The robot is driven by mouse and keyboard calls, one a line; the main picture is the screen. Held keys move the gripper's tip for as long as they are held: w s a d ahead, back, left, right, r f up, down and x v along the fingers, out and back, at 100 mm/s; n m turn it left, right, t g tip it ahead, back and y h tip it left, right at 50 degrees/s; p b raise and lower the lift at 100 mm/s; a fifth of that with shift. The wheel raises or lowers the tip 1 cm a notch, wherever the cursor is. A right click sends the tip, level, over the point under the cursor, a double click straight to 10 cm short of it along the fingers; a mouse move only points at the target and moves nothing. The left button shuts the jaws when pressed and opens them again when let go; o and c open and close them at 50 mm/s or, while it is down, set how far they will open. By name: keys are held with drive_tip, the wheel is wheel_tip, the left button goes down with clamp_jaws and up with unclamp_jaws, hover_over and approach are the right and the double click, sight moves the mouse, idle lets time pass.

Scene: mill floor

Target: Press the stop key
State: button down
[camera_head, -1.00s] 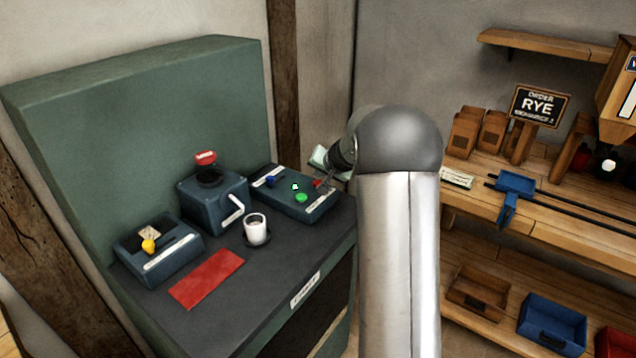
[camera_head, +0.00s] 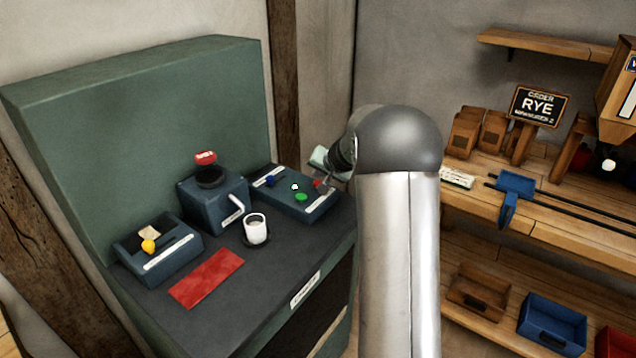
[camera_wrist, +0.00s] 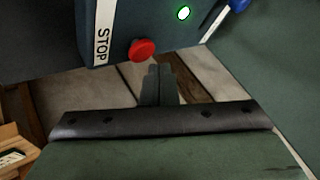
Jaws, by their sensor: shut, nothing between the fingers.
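The stop key is a red round knob (camera_head: 317,183) at the right end of the blue control box (camera_head: 295,196). In the wrist view the red key (camera_wrist: 141,49) sits beside a white STOP label (camera_wrist: 103,35). My gripper (camera_head: 326,184) is close to the key on its right side. In the wrist view my shut, empty fingers (camera_wrist: 159,70) end just below and right of the key. A small gap seems to show between them, but contact is hard to judge.
The box also carries a green button (camera_head: 301,197), a lit green lamp (camera_head: 295,187) and a blue knob (camera_head: 271,181). A grinder (camera_head: 213,195), a white cup (camera_head: 255,228) and a red mat (camera_head: 206,277) stand left. A wooden shelf bench (camera_head: 560,215) is at right.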

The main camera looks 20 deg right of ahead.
drive_tip(key=shift+f, duration=0.1)
drive_tip(key=shift+f+b, duration=0.3)
drive_tip(key=shift+b, duration=0.4)
drive_tip(key=shift+f+b, duration=0.55)
drive_tip(key=shift+b, duration=0.1)
idle(0.5)
drive_tip(key=shift+r+p, duration=0.5)
drive_tip(key=shift+r, duration=0.45)
drive_tip(key=shift+r, duration=0.1)
drive_tip(key=shift+r+p, duration=1.6)
drive_tip(key=shift+r, duration=0.85)
